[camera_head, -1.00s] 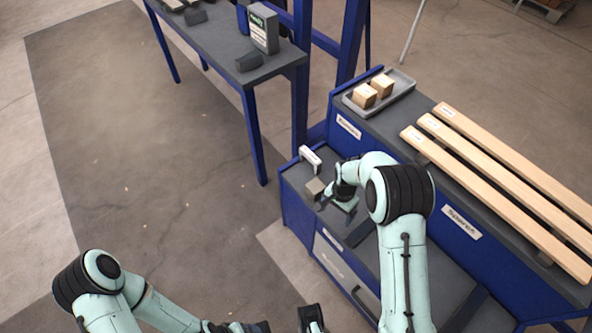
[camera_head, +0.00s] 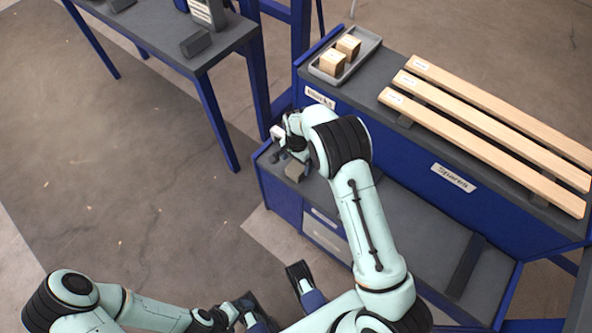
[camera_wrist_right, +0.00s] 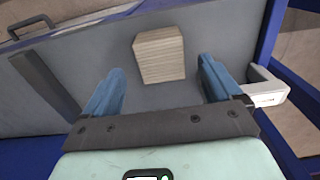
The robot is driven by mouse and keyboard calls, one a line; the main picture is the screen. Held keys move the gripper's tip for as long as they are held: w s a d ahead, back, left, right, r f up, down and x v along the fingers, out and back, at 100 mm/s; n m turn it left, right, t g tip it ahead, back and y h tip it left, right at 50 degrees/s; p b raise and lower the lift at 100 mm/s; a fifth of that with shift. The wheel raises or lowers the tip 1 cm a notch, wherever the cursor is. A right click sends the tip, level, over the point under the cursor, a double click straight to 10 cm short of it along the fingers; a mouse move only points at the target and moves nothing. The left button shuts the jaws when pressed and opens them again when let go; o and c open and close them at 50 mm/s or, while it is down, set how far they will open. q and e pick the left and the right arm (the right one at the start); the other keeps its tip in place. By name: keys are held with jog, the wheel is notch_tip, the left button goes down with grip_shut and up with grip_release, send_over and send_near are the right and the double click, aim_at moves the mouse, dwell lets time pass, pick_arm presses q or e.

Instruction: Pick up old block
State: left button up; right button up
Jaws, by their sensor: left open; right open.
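The old block, a weathered grey-brown wooden block (camera_head: 296,171), sits on the grey lower shelf of the blue bench. In the right wrist view the block (camera_wrist_right: 159,54) lies ahead of and between my right gripper's two blue fingers, with a gap on each side. My right gripper (camera_head: 287,158) is open and empty, close beside the block in the head view and partly hidden by its own arm. My left gripper (camera_head: 279,297) is open and empty at the bottom of the head view, low and away from the bench.
A white bracket (camera_wrist_right: 268,91) stands beside the right finger. A grey tray (camera_head: 318,72) with two clean blocks (camera_head: 333,62) sits on the upper shelf, left of three long slats (camera_head: 480,140). A dark strip (camera_wrist_right: 45,84) lies on the lower shelf.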

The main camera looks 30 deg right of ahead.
aim_at(296, 167)
notch_tip(296, 167, down, 5)
jog(key=shift+f+b, duration=0.2)
jog(key=shift+b, duration=0.2)
jog(key=shift+r, duration=0.1)
jog(key=c, duration=1.1)
jog(key=shift+o, duration=0.2)
